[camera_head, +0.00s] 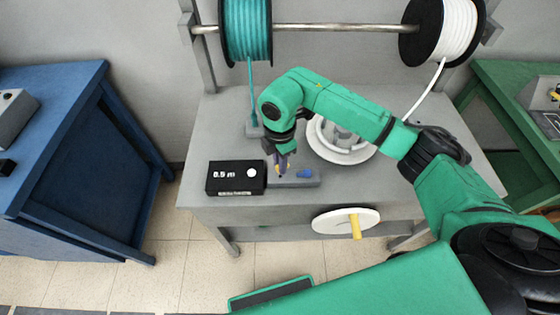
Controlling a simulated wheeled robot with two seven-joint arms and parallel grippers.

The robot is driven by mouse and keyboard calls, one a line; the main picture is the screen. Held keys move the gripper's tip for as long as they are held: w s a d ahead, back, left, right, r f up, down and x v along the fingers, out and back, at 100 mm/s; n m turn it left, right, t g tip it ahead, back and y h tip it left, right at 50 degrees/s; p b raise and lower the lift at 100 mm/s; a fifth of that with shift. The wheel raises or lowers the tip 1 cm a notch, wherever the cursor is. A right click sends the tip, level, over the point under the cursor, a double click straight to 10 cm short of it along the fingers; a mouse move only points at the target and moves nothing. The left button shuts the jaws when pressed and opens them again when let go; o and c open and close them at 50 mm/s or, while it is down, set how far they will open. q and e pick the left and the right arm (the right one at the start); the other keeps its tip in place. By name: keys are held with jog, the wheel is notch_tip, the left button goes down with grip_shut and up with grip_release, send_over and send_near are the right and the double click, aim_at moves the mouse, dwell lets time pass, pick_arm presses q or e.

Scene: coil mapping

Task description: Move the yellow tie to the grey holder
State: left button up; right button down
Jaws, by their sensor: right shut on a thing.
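My right gripper (281,168) points down at the front of the grey table, just right of a black box. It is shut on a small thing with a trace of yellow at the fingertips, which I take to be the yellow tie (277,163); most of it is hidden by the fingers. The grey holder (313,182) is a low block right beside and below the fingertips, with a blue piece (304,173) on it. I cannot tell whether the tie touches the holder. My left gripper is not in view.
The black box marked 0.5 m (236,178) stands left of the holder. Behind are a teal spool (246,35), a white spool (455,30) and a white coil (340,150). A white wheel with a yellow handle (345,220) is on the table front (200,195).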

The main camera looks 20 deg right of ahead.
jog(key=shift+f+b, duration=0.8)
jog(key=shift+f, duration=0.3)
jog(key=shift+f+b, duration=0.5)
jog(key=shift+f, duration=0.15)
jog(key=c, duration=0.8)
grip_release()
jog(key=shift+o, duration=0.2)
jog(key=shift+r, duration=0.1)
notch_tip(320, 180, up, 14)
jog(key=b, duration=0.1)
jog(key=shift+r, duration=0.2)
